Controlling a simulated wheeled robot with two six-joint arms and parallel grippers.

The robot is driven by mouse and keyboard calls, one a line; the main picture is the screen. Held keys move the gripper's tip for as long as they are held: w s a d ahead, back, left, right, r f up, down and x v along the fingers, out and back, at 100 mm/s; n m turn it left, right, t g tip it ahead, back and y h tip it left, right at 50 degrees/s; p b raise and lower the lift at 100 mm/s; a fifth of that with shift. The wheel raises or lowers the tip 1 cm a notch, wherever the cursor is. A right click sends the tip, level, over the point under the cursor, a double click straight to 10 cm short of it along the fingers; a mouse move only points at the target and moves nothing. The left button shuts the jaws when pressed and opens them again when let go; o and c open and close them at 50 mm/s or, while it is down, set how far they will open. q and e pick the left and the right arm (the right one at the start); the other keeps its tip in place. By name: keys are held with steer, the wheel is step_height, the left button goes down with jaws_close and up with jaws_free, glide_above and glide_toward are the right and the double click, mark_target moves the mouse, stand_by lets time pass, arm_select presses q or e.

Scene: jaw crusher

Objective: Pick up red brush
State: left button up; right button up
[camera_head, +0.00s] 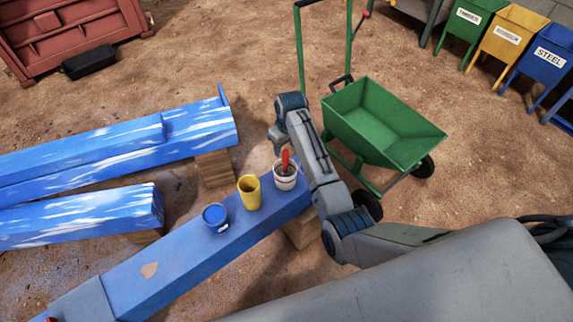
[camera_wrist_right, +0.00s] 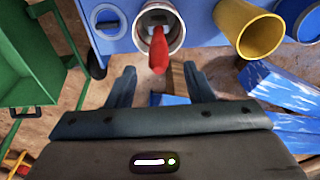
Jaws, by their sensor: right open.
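The red brush (camera_head: 285,160) stands handle up in a white bucket (camera_head: 286,180) at the far end of a blue beam (camera_head: 180,262). In the right wrist view the red brush (camera_wrist_right: 158,50) leans out of the white bucket (camera_wrist_right: 168,12), with its handle end toward my gripper. My right gripper (camera_wrist_right: 155,80) is open and empty, its two fingers apart with the brush handle just beyond and between them. In the head view my right gripper (camera_head: 277,140) is seen beside and above the bucket. The brush's lower end is hidden inside the bucket. My left gripper is out of view.
A yellow cup (camera_head: 249,192) and a blue cup (camera_head: 215,217) stand on the same beam, left of the bucket. A green wheelbarrow (camera_head: 385,125) stands behind my right arm. Blue and white painted beams (camera_head: 110,150) lie at the left. Labelled bins (camera_head: 508,35) stand at the back right.

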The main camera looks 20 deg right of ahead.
mark_target(285, 157)
steer(key=f, duration=0.6)
steer(key=shift+w+f+p, duration=0.3)
steer(key=shift+f, duration=0.05)
jaws_close()
